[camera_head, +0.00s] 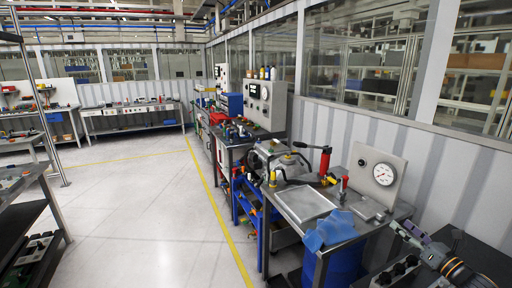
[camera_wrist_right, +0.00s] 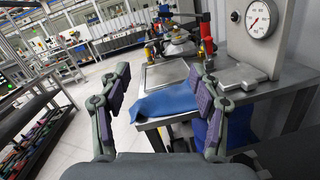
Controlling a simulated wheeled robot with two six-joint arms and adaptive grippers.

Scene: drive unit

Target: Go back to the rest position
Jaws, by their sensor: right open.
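My right gripper (camera_head: 410,240) reaches in from the lower right in the head view. It also fills the lower middle of the right wrist view (camera_wrist_right: 159,90), with its two purple-padded fingers wide apart. Nothing is between the fingers. Beyond them, a blue cloth (camera_wrist_right: 166,102) lies on the front edge of a metal workbench and hangs over it. The cloth also shows in the head view (camera_head: 330,230), to the left of the gripper and apart from it. My left gripper is in neither view.
The workbench carries a metal tray (camera_head: 305,204), a pressure gauge panel (camera_head: 380,176) and a red-handled tool (camera_head: 325,160). A blue bin (camera_head: 342,264) stands under it. A dark shelf unit (camera_head: 30,205) stands at the left. The floor (camera_head: 150,200) between is clear.

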